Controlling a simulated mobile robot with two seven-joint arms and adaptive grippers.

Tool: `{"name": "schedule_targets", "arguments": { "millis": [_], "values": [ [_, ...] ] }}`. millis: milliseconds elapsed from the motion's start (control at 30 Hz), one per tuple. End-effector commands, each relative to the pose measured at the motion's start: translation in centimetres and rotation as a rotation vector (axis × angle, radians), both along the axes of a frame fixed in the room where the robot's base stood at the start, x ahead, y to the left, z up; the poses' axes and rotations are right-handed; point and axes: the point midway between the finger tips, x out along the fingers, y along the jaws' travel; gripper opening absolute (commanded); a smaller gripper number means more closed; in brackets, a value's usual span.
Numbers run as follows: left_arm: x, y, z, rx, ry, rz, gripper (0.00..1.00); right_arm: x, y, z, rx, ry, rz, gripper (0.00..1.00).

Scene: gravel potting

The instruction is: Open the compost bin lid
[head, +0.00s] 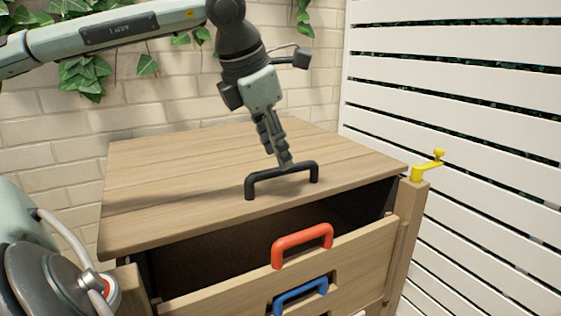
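The compost bin is a light wooden box with a plank lid (200,170) on top. A black bar handle (262,175) stands near the lid's front edge. My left gripper (286,163) points down from above, and its fingertips are at the handle's bar, near the middle. They overlap the bar in the picture; I cannot tell whether they are closed around it. A dark gap shows under the lid's front edge, above the front panel (350,262). My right gripper is not in view.
The front panel bears a red handle (302,240), with a blue handle (300,292) below it. A yellow crank-like piece (430,165) sits on the right front post. A brick wall (50,165) with ivy stands behind, and a white slatted fence (450,110) stands at right.

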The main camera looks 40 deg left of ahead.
Motion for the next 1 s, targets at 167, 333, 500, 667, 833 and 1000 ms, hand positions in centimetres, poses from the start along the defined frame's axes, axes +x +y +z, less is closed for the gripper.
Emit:
{"name": "schedule_targets", "arguments": {
  "millis": [167, 333, 500, 667, 833, 1000],
  "values": [
    [1.0, 0.1, -2.4, -0.001, 0.003, -0.001, 0.37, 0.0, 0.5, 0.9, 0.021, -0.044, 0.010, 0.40],
    [1.4, 0.2, -3.2, 0.000, 0.000, -0.001, 0.37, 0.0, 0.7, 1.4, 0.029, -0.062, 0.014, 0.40],
    [1.5, 0.2, -3.2, 0.000, -0.001, -0.001, 0.37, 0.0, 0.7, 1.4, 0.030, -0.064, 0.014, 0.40],
    [1.5, 0.2, -3.2, 0.000, -0.001, -0.001, 0.26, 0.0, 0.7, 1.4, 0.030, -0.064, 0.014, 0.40],
    [1.5, 0.2, -3.2, 0.000, -0.001, -0.001, 0.05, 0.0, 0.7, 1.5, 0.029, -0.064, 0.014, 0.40],
    [1.5, 0.2, -3.2, 0.000, -0.001, -0.001, 0.00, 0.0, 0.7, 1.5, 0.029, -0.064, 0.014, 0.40]
  ]
}}
